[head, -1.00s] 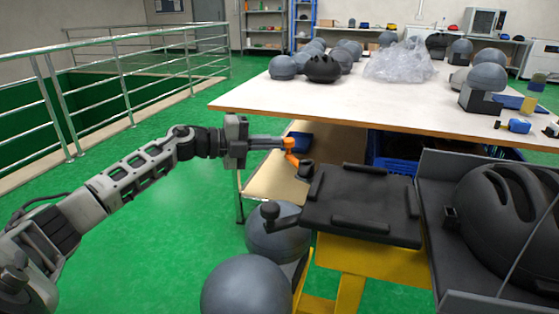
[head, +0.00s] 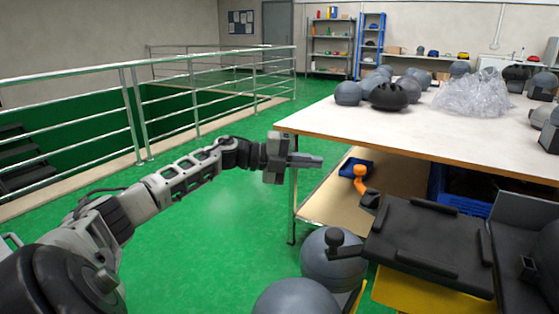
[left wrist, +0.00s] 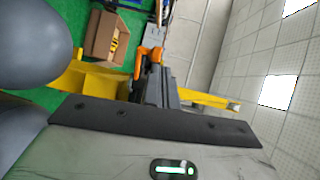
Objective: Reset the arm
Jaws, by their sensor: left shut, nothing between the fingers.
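My left arm reaches in from the left in the head view, with its left gripper (head: 316,161) pointing right, level with the front left corner of the white table (head: 420,143). Its fingers are together with nothing between them. The orange lever (head: 360,178) of the drop tower stands to the right of the fingertips, with a visible gap in the picture. In the left wrist view an orange part (left wrist: 150,55) shows beyond the dark gripper parts. My right gripper is in neither view.
A black padded platform (head: 425,240) on a yellow frame and grey balls (head: 330,262) stand at lower right. The table carries a black helmet (head: 389,96), balls and clear plastic wrap (head: 470,95). Metal railings (head: 195,100) are at left. Green floor around my left arm is free.

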